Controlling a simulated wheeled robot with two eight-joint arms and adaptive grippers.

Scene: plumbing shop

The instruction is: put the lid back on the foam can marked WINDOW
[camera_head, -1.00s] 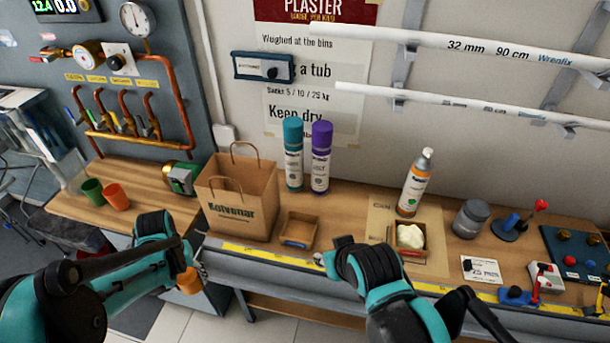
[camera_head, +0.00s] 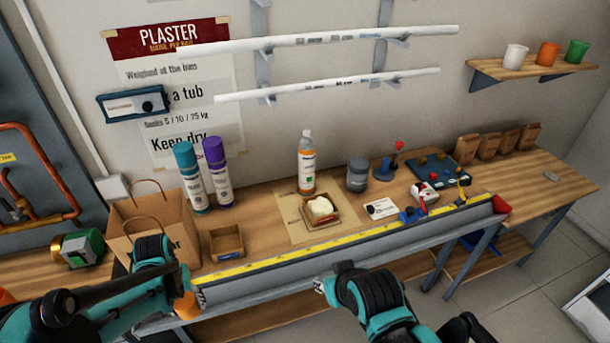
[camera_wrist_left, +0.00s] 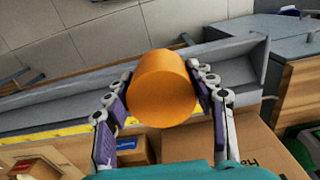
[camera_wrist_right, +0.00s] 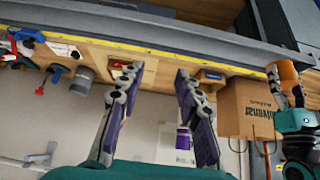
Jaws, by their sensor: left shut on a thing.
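An orange and white can (camera_head: 306,170) with a pale bare nozzle stands upright at the back of the bench; its label is too small to read. A teal-capped can (camera_head: 192,180) and a purple-capped can (camera_head: 217,175) stand to its left. My left gripper (camera_head: 188,290) is shut on an orange lid (camera_wrist_left: 165,90), held in front of the bench edge. The lid also shows in the right wrist view (camera_wrist_right: 282,74). My right gripper (camera_wrist_right: 152,82) is open and empty, in front of the bench, with its fingers spread.
A small box with a pale lump (camera_head: 320,208) stands in front of the orange can. A grey jar (camera_head: 357,175) stands right of the can. A grey channel with a yellow strip (camera_head: 350,255) runs along the front edge.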

